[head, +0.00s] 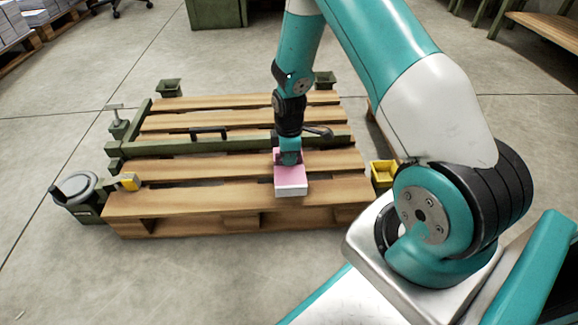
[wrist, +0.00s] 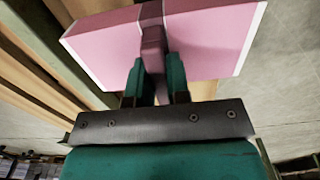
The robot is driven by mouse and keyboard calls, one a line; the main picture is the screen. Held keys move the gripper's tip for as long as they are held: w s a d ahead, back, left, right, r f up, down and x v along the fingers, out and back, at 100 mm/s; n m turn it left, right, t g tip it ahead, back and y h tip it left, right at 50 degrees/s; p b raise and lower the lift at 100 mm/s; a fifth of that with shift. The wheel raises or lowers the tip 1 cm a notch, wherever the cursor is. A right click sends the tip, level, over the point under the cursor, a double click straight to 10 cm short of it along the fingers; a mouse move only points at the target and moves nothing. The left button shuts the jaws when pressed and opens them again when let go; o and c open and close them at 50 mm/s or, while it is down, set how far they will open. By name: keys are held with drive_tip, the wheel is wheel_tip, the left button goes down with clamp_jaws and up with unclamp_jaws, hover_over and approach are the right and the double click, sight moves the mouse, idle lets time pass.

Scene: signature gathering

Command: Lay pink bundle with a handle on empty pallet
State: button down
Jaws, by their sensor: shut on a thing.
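The pink bundle (head: 291,181) has white edges and is at the front right part of the wooden pallet (head: 180,199) in the head view. In the wrist view the pink bundle (wrist: 215,42) fills the top, with a pink handle (wrist: 153,50) standing out from it. My gripper (wrist: 155,80) is shut on that handle, one teal finger on each side. In the head view my gripper (head: 290,158) is above the bundle. I cannot tell whether the bundle touches the slats. No other bundle shows on the pallet.
A green rail (head: 225,145) with a black handle (head: 196,132) crosses the pallet. The slats left of the bundle are clear.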

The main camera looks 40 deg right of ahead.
drive_tip(key=shift+f+b, duration=0.45)
drive_tip(key=shift+f, duration=0.9)
drive_tip(key=shift+f, duration=0.15)
drive_tip(key=c, duration=1.1)
unclamp_jaws()
